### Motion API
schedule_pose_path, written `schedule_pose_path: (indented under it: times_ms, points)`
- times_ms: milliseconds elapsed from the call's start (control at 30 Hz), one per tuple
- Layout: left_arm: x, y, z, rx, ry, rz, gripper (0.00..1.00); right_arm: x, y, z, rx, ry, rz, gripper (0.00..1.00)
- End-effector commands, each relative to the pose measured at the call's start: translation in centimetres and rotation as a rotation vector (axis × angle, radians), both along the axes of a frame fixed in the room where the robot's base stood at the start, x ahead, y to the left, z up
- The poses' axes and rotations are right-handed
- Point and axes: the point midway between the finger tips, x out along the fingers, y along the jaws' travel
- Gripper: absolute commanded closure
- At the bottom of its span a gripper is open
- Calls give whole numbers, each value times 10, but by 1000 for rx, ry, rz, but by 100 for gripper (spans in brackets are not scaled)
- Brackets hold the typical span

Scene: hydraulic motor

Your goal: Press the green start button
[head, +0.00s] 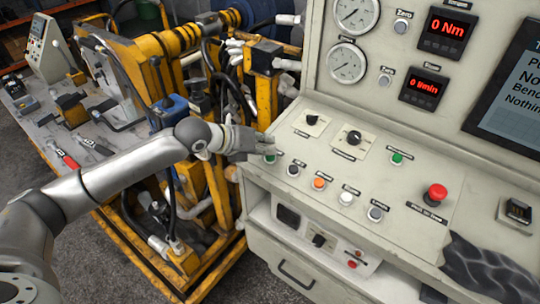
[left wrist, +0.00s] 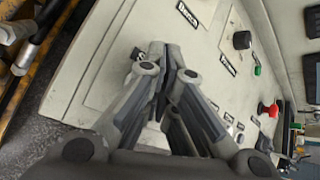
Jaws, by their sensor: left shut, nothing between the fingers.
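My left gripper (head: 268,146) is shut and empty, reaching in from the left over the control panel's left edge. A green button (head: 270,159) shows just below its fingertips in the head view; I cannot tell whether they touch it. A second green button (head: 397,158) sits further right, apart from the gripper. The button labels are too small to read. In the left wrist view the closed fingers (left wrist: 168,55) point at the panel and hide the surface under them. A green button (left wrist: 257,70) shows to their right there. My right gripper is not in view.
The panel (head: 400,215) also carries black knobs (head: 354,138), an orange button (head: 319,183), white buttons and a red mushroom button (head: 436,193). Gauges and red displays (head: 447,32) stand behind. Yellow machinery (head: 160,60) and a tool bench (head: 75,135) are at left.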

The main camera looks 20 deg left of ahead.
Motion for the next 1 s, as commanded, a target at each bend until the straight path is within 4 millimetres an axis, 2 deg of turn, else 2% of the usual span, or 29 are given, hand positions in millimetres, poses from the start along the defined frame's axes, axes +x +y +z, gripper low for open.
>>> schedule_pose_path:
  times_ms: [767, 1000]
  points:
    - [1, 0, -7, 1, 2, 0, 100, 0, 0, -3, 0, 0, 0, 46]
    - [0, 0, 1, 1, 2, 0, 100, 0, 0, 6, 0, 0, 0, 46]
